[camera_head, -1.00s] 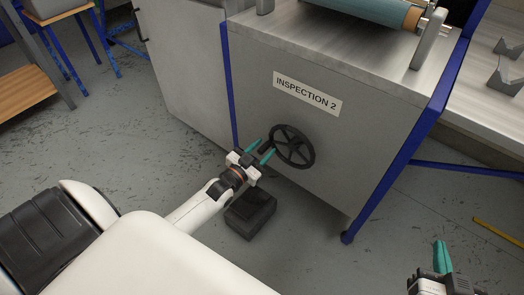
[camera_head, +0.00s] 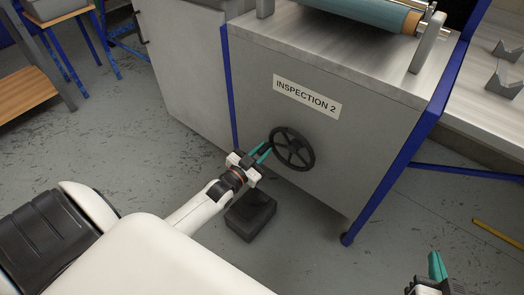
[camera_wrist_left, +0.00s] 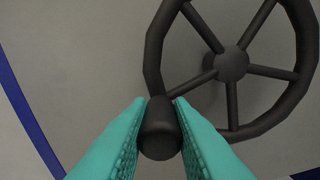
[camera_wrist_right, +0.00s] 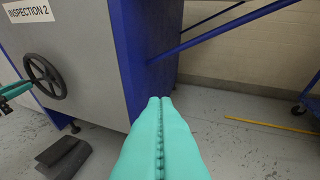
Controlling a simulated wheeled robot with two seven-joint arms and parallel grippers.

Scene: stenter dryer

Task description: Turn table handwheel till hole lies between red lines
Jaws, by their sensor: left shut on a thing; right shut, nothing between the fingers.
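The dark handwheel (camera_head: 292,149) is mounted on the grey front panel of the table marked INSPECTION 2 (camera_head: 307,95). It has several spokes around a hub, which shows in the left wrist view (camera_wrist_left: 228,63). My left gripper (camera_head: 264,152) is shut on the handwheel's knob (camera_wrist_left: 160,130), at the rim's lower left in the left wrist view. My right gripper (camera_wrist_right: 160,100) is shut and empty, away from the wheel at the lower right of the head view (camera_head: 437,268). I cannot make out the hole or the red lines in any view.
A dark box-shaped object (camera_head: 250,216) stands on the floor below my left gripper. A blue leg (camera_head: 395,150) edges the panel on the right. A yellow strip (camera_head: 498,236) lies on the floor at the right.

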